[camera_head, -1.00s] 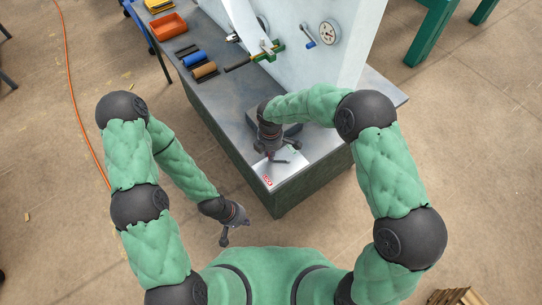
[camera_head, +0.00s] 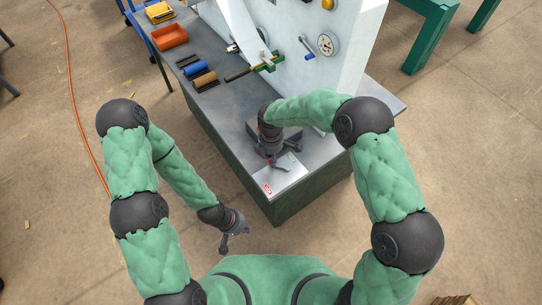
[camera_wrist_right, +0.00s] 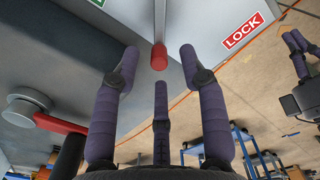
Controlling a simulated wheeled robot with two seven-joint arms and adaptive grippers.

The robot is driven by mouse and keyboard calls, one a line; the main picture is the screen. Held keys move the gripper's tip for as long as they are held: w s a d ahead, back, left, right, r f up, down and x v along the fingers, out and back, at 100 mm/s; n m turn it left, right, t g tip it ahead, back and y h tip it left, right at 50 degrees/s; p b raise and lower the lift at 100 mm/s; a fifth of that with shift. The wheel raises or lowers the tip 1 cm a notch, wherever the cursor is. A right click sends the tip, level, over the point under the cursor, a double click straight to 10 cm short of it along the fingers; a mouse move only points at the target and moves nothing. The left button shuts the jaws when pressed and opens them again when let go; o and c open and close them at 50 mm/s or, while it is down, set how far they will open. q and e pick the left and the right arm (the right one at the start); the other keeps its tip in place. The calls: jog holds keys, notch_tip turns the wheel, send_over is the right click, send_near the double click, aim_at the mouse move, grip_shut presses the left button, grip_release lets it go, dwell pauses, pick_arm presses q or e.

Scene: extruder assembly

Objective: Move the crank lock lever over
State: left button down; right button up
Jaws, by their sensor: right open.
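A lever with a red knob (camera_wrist_right: 159,57) and a grey shaft shows in the right wrist view, beside the red-and-white LOCK label (camera_wrist_right: 242,30). My right gripper (camera_wrist_right: 160,70) is open, with its fingers spread on either side of the red knob and one finger below it in the picture. I cannot tell whether any finger touches it. In the head view my right gripper (camera_head: 272,160) is over the near end of the bench, just above the LOCK label (camera_head: 267,188). My left gripper (camera_head: 231,238) hangs off the bench's left side, away from the lever; its opening is unclear.
A round grey hub with a red arm (camera_wrist_right: 60,125) sits at the left in the wrist view. On the bench (camera_head: 215,105) stand a white machine body with a dial (camera_head: 326,44), several handled tools and an orange tray (camera_head: 171,36).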

jog(key=shift+r+p, duration=1.45)
jog(key=shift+r, duration=0.85)
jog(key=shift+f, duration=0.1)
notch_tip(320, 180, up, 12)
